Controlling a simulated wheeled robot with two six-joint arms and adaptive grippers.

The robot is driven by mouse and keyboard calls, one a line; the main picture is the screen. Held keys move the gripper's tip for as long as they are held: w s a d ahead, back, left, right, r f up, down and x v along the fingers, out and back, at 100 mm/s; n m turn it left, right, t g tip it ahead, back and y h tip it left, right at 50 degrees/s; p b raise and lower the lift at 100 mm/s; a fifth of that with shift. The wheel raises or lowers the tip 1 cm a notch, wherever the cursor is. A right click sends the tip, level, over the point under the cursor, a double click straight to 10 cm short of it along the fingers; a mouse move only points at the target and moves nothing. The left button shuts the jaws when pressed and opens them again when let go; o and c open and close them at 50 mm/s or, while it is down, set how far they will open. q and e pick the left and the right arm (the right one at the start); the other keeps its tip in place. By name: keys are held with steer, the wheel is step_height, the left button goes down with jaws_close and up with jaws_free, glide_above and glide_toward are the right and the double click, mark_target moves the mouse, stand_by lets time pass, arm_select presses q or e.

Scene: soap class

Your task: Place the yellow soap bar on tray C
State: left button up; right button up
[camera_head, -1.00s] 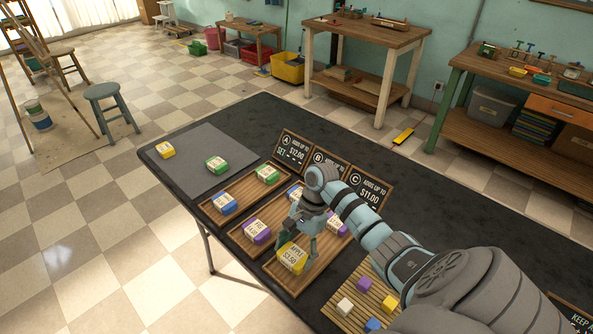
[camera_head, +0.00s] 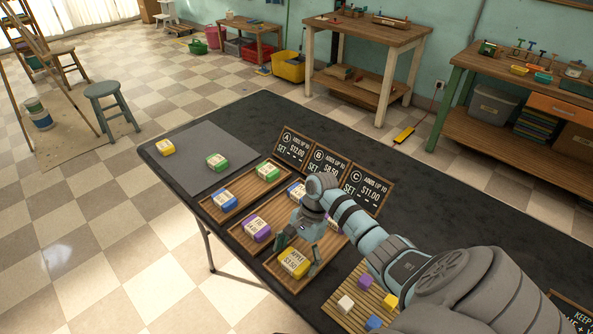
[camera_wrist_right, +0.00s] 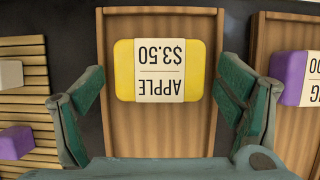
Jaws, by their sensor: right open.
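A yellow soap bar labelled APPLE $3.50 (camera_head: 294,263) lies on the near end of the wooden tray C (camera_head: 272,264), the tray in line with the card marked C (camera_head: 366,190). In the right wrist view the yellow bar (camera_wrist_right: 135,70) lies flat inside the tray (camera_wrist_right: 160,136). My right gripper (camera_head: 297,256) is open, its fingers apart on either side of the bar; the wrist view shows gaps between bar and fingers (camera_wrist_right: 163,75). Another yellow soap (camera_head: 166,148) lies on the grey mat at the far left. My left gripper is not in view.
Tray A holds a blue soap (camera_head: 223,201) and a green soap (camera_head: 267,172). Tray B holds a purple soap (camera_head: 257,229) and a partly hidden blue one (camera_head: 296,189). A green soap (camera_head: 217,162) lies on the mat (camera_head: 194,173). A slatted board with small blocks (camera_head: 347,289) is at right.

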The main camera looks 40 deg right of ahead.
steer(key=shift+r+p, duration=0.3)
steer(key=shift+r, duration=0.05)
steer(key=v, duration=1.1)
steer(key=shift+d+r+b, duration=0.15)
steer(key=shift+r+b, duration=0.15)
steer(key=shift+s, duration=0.1)
